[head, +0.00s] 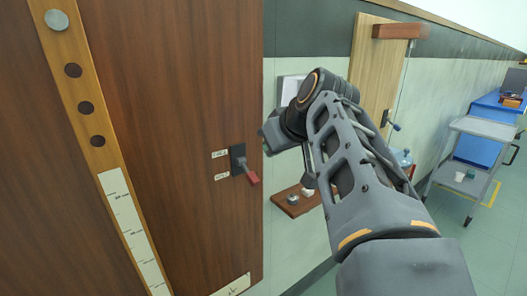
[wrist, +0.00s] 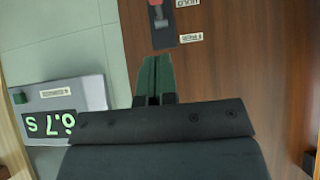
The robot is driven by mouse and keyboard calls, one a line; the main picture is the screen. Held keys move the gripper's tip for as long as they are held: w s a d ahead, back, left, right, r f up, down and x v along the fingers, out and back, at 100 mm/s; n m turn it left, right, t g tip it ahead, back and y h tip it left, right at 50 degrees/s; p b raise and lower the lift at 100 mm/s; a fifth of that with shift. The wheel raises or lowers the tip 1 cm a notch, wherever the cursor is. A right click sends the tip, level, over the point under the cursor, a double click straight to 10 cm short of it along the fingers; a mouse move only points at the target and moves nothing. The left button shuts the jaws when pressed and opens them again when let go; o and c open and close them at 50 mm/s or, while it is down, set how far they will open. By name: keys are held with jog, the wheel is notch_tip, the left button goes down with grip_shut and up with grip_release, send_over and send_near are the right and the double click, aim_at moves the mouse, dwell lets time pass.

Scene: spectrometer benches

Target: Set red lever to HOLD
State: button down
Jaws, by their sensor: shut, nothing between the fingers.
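The red lever (head: 252,178) sits on a dark plate (head: 238,158) on the brown wooden panel, tilted down and outward toward the lower label (head: 221,176). In the wrist view the lever (wrist: 160,20) is at the top edge, partly cut off. There the upside-down label beside its red end reads HOLD (wrist: 187,3); the other label (wrist: 191,38) is too small to read surely. My gripper (wrist: 155,62) is shut and empty, its fingertips just short of the plate in that view. In the head view my gripper (head: 270,138) is above and right of the lever, apart from it.
A grey box (wrist: 60,110) with a green button and a display reading about 6.7 s is on the pale wall. A small wooden shelf (head: 292,205) with small items is right of the panel. A grey cart (head: 470,160) and blue bench (head: 492,105) stand farther right.

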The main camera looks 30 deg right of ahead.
jog(key=shift+s+f+v, duration=0.15)
jog(key=shift+v, duration=1.2)
jog(key=shift+s+f+v, duration=0.15)
jog(key=shift+f+v, duration=0.05)
jog(key=shift+v, duration=1.1)
jog(key=shift+d, duration=0.15)
